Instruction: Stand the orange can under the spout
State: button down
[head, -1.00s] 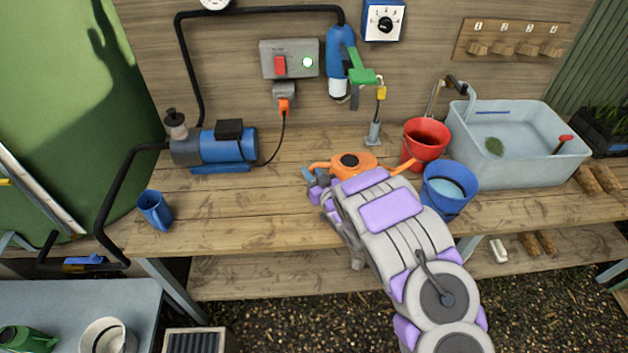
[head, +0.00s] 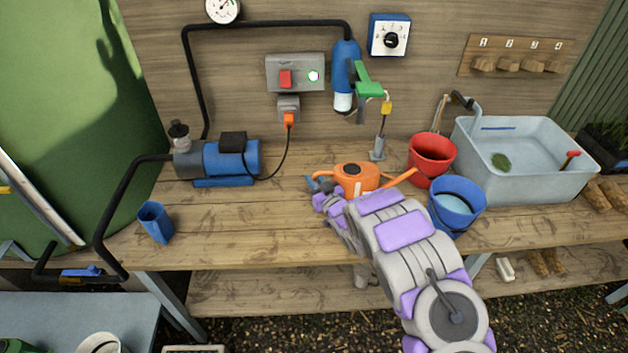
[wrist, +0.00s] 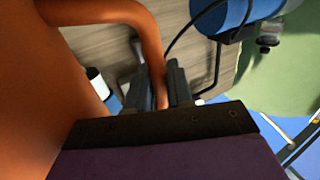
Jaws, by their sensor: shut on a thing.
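The orange can (head: 357,178), a watering can with a dark opening on top, is at the workbench, its long spout pointing right. My gripper (head: 328,190) is at its left side. In the wrist view my gripper (wrist: 161,88) is shut on the can's curved handle (wrist: 152,45), with the can's body filling the left. Whether the can's base touches the bench is hidden by my arm. A green tap (head: 368,89) with a short grey spout (head: 361,110) hangs on the back wall beside a blue cylinder. The can is in front of and below this spout.
A red bucket (head: 432,157) and a blue bucket (head: 455,205) stand close right of the can. A sink (head: 525,185) is farther right. A blue pump (head: 230,158) and blue jug (head: 155,222) are left, with bare bench between.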

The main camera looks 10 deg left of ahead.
jog(key=shift+d+r, duration=0.1)
jog(key=shift+d, duration=0.3)
jog(key=shift+a+f, duration=0.2)
jog(key=shift+f, duration=0.1)
jog(key=c, duration=0.9)
grip_release()
jog(key=p+v, duration=0.1)
jog(key=v, duration=0.7)
jog(key=p+v, duration=0.2)
jog(key=v, duration=0.7)
jog(key=shift+s+d+f, duration=0.15)
jog(key=shift+f, duration=0.1)
